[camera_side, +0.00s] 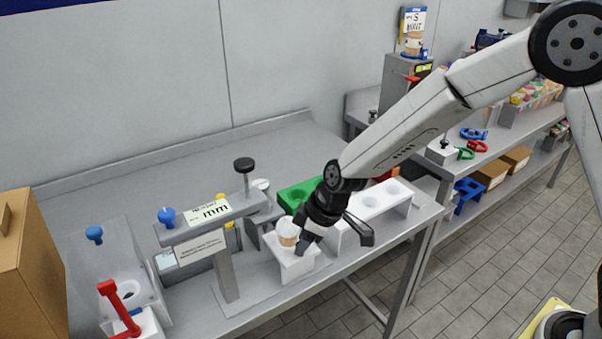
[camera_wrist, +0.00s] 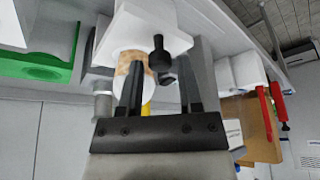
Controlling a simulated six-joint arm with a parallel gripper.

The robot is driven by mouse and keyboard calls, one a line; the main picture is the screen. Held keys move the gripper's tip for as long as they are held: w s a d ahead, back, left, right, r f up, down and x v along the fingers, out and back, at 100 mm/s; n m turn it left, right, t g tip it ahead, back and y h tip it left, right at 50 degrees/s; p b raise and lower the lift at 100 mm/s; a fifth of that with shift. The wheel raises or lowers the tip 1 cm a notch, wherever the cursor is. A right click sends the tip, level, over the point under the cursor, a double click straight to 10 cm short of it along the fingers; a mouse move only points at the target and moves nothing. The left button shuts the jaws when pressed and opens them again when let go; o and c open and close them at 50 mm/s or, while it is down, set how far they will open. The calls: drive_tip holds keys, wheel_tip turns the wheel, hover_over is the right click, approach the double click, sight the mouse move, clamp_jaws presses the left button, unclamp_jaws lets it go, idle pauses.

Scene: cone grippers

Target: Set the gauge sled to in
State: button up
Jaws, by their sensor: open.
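The gauge stand has a grey crossbar whose top label reads "mm" (camera_side: 215,210). A blue knob (camera_side: 167,216) sits at its left end and a black knob (camera_side: 243,166) stands on a post near its right end. I cannot tell which part is the sled. My gripper (camera_side: 332,236) is open, right of the gauge, beside a white block (camera_side: 296,262) holding a pale cup with a tan band (camera_side: 288,232). In the wrist view my gripper (camera_wrist: 160,70) has its fingers apart, with the tan-banded cup (camera_wrist: 128,65) and a black knob (camera_wrist: 160,52) showing between or beyond them.
A red handle (camera_side: 117,299) and a cardboard box (camera_side: 28,270) are at the left. The back of the bench (camera_side: 190,165) is clear.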

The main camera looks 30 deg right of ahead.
drive_tip(key=shift+f, duration=0.25)
drive_tip(key=shift+c, duration=0.2)
clamp_jaws()
idle(1.2)
